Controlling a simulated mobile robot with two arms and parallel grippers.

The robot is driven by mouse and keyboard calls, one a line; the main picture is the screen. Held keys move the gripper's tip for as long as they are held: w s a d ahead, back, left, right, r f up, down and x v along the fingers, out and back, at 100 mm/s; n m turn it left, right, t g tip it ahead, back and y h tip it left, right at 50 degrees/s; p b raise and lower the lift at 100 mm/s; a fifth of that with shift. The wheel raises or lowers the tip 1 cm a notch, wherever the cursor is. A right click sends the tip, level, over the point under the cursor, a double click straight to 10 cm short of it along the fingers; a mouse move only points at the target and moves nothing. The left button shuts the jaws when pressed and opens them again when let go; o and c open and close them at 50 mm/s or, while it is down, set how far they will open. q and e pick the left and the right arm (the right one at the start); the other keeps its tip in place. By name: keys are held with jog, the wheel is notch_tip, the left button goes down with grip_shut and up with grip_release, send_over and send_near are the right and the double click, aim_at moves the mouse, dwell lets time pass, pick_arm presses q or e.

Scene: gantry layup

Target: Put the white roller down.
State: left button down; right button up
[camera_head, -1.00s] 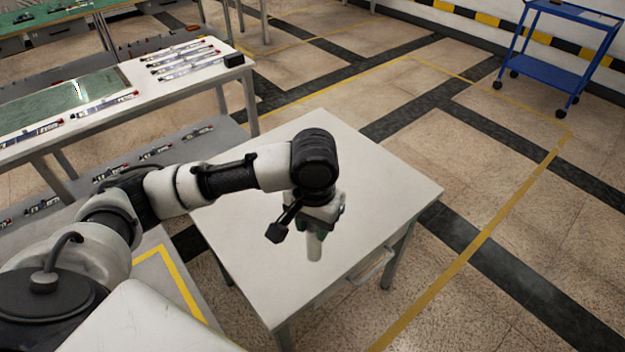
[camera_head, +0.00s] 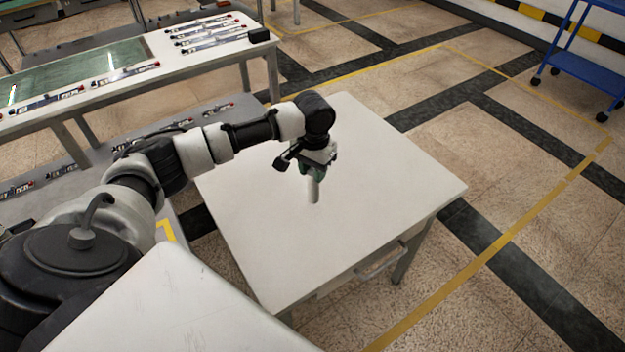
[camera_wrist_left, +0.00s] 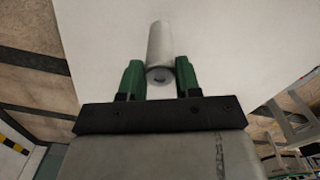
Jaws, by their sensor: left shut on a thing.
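The white roller (camera_head: 313,189) is in my left gripper (camera_head: 312,174), over the middle of a white table (camera_head: 340,239). In the head view the roller hangs down below the gripper, and I cannot tell whether its lower end touches the table top. In the left wrist view the roller (camera_wrist_left: 160,48) sits between the two green fingers of the left gripper (camera_wrist_left: 160,76), with its near end facing the camera. The white table top (camera_wrist_left: 225,40) fills the background there. My right gripper is not in view.
The white table top is otherwise bare. A long bench (camera_head: 200,62) with a green mat (camera_head: 75,72) and several tools stands behind at the left. A small black box (camera_head: 259,35) sits on its corner. A blue cart (camera_head: 585,68) stands far right on open floor.

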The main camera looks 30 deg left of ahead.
aim_at(312, 182)
pick_arm(q)
notch_tip(312, 182, down, 3)
jog(key=shift+a+f, duration=0.1)
jog(key=shift+f, duration=0.45)
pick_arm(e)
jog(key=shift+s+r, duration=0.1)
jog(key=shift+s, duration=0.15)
pick_arm(q)
jog(key=c, duration=0.8)
grip_release()
jog(key=shift+f, duration=0.15)
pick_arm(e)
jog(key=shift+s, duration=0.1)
pick_arm(q)
notch_tip(312, 182, up, 12)
jog(key=shift+r, duration=0.2)
jog(key=shift+f, duration=0.1)
